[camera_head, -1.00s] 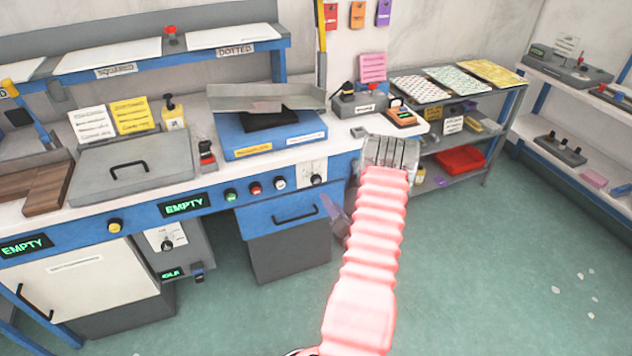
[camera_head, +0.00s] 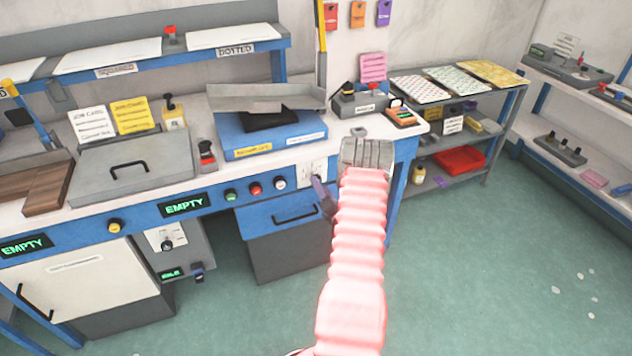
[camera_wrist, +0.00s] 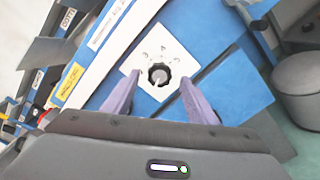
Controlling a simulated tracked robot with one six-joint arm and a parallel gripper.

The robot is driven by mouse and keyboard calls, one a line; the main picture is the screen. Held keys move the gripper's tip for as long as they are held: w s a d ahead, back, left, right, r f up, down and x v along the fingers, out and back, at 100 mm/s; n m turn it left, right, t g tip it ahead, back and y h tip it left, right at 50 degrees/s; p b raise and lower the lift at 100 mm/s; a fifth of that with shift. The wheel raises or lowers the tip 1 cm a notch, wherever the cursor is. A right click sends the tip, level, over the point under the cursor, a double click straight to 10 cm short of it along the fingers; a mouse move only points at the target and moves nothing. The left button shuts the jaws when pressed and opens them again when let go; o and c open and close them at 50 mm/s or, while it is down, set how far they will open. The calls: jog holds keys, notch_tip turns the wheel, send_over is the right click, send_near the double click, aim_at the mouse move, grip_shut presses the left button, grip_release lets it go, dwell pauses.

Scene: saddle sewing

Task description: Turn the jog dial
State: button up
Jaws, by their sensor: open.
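The jog dial (camera_wrist: 159,74) is a black knob with a pale pointer on a white marked plate (camera_wrist: 146,52) on the blue bench front. In the wrist view it sits between and just beyond the two purple fingers of my gripper (camera_wrist: 152,92), which are apart and empty. In the head view my gripper (camera_head: 322,196) is in front of the white plate (camera_head: 313,168) at the bench's right end, with one purple finger showing. The arm hides the other finger, and the knob is largely covered there.
Green, red and white buttons (camera_head: 254,189) line the bench front left of the plate. A blue drawer (camera_head: 275,216) with a dark handle is below. A blue-based machine (camera_head: 268,135) stands on the bench above. Open floor lies to the right.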

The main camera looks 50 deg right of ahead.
jog(key=x, duration=0.5)
jog(key=shift+c, duration=0.3)
jog(key=shift+s, duration=0.1)
jog(key=c, duration=0.9)
jog(key=shift+a, duration=0.3)
jog(key=shift+c, duration=0.5)
jog(key=shift+d, duration=0.15)
